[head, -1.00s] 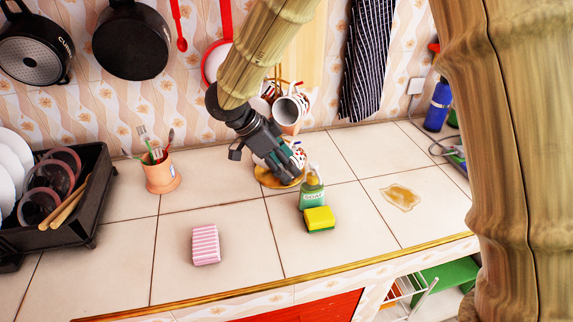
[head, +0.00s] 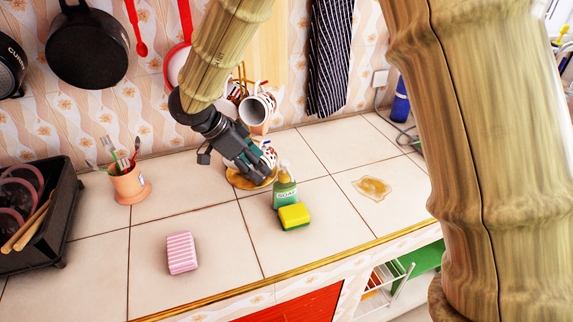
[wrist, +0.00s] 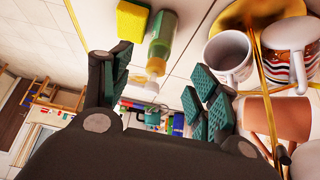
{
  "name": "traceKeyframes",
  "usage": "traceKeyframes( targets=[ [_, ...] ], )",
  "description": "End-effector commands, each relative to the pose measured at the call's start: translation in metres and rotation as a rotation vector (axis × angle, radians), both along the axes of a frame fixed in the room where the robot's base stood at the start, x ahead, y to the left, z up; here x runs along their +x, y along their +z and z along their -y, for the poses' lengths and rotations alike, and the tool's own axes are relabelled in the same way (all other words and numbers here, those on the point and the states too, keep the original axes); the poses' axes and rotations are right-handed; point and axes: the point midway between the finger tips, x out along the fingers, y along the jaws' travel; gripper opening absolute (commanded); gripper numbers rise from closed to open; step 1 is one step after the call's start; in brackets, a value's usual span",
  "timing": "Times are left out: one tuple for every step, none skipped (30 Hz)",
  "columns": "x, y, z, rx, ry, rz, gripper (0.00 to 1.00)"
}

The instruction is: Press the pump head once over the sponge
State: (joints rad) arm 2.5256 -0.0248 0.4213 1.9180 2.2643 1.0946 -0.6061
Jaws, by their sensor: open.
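The green soap bottle (head: 285,194) stands upright on the tiled counter, its pale pump head (head: 284,168) on top. The yellow sponge with a green layer (head: 294,216) sits right in front of it. My gripper (head: 262,172) is just left of the pump head and appears apart from it. In the wrist view, the open, empty fingers (wrist: 158,95) have the bottle (wrist: 162,36) and pump head (wrist: 154,70) showing between and beyond them. The sponge (wrist: 132,20) is beside the bottle there.
A mug rack with hanging mugs (head: 256,107) stands behind my gripper, close to it. A pink striped sponge (head: 181,253) lies at the front left, a utensil cup (head: 130,184) further back. A brown spill (head: 372,188) is on the right. The front middle counter is mostly clear.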

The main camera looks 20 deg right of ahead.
Motion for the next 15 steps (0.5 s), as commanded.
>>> traceKeyframes(
  targets=[
    [0.0000, 0.0000, 0.0000, 0.000, 0.000, 0.000, 0.53],
    [0.0000, 0.0000, 0.0000, 0.000, 0.000, 0.000, 0.48],
    [0.0000, 0.0000, 0.0000, 0.000, 0.000, 0.000, 0.41],
    [0.0000, 0.0000, 0.0000, 0.000, 0.000, 0.000, 0.35],
    [0.0000, 0.0000, 0.0000, 0.000, 0.000, 0.000, 0.30],
    [0.0000, 0.0000, 0.0000, 0.000, 0.000, 0.000, 0.22],
    [0.0000, 0.0000, 0.0000, 0.000, 0.000, 0.000, 0.17],
    [0.0000, 0.0000, 0.0000, 0.000, 0.000, 0.000, 0.11],
    [0.0000, 0.0000, 0.0000, 0.000, 0.000, 0.000, 0.04],
    [0.0000, 0.0000, 0.0000, 0.000, 0.000, 0.000, 0.00],
    [0.0000, 0.0000, 0.0000, 0.000, 0.000, 0.000, 0.00],
    [0.0000, 0.0000, 0.0000, 0.000, 0.000, 0.000, 0.00],
    [0.0000, 0.0000, 0.0000, 0.000, 0.000, 0.000, 0.00],
    [0.0000, 0.0000, 0.0000, 0.000, 0.000, 0.000, 0.00],
    [0.0000, 0.0000, 0.0000, 0.000, 0.000, 0.000, 0.00]
  ],
)
